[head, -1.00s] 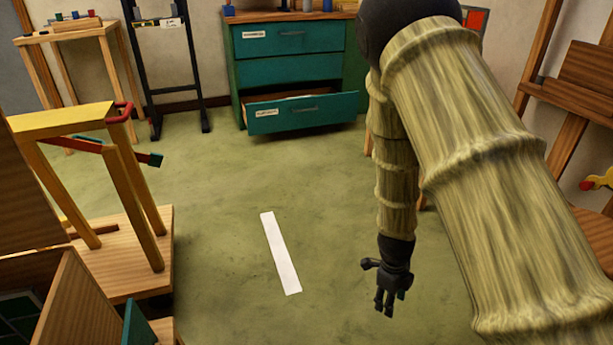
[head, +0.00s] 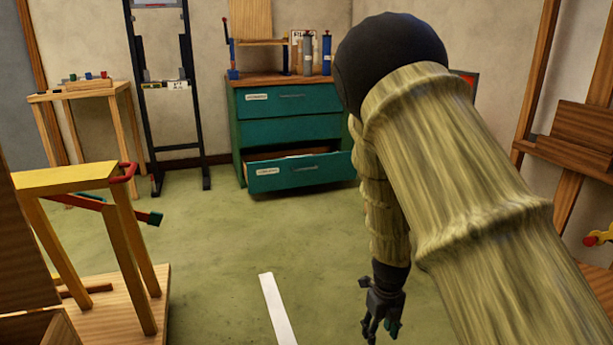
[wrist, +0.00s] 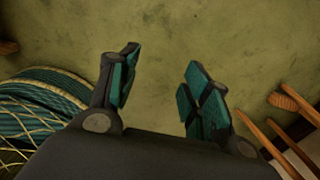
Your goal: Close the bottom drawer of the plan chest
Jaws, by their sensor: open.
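The teal plan chest (head: 291,130) stands against the back wall in the head view. My arm hides the chest's right side.
A yellow trestle (head: 75,182) on a wooden platform stands at left. A black easel (head: 168,115) and a small wooden table (head: 85,93) stand at the back left. A white strip (head: 279,312) lies on the floor. The green floor before the chest is clear.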

